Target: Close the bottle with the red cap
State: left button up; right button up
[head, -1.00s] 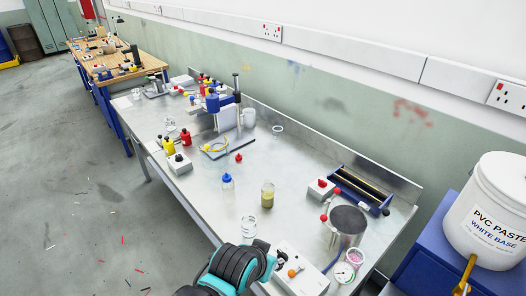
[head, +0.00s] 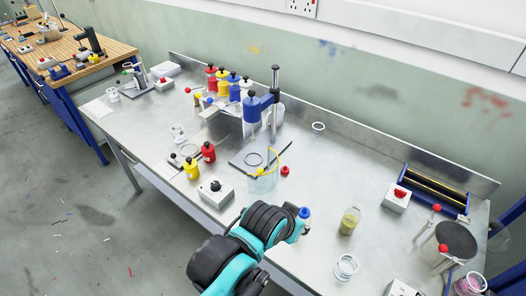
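A small red cap (head: 285,170) lies on the metal bench in the head view, right of a clear container with a yellow band (head: 263,182). A blue cap (head: 304,212) shows just past my arm; the bottle under it is mostly hidden by the arm. A clear jar with olive contents (head: 350,221) stands to the right, and I cannot tell whether it has a lid. A clear, empty-looking glass jar (head: 346,267) stands nearer the front edge. One black and teal arm of mine reaches over the front of the bench. I see no fingers of either gripper.
A grey box with a black knob (head: 215,192) sits at the front edge.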

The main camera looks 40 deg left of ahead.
aim_at(352, 216)
jog(key=j, duration=0.95)
jog(key=k+j, duration=0.1)
jog(key=j, duration=0.9)
jog(key=i, duration=0.5)
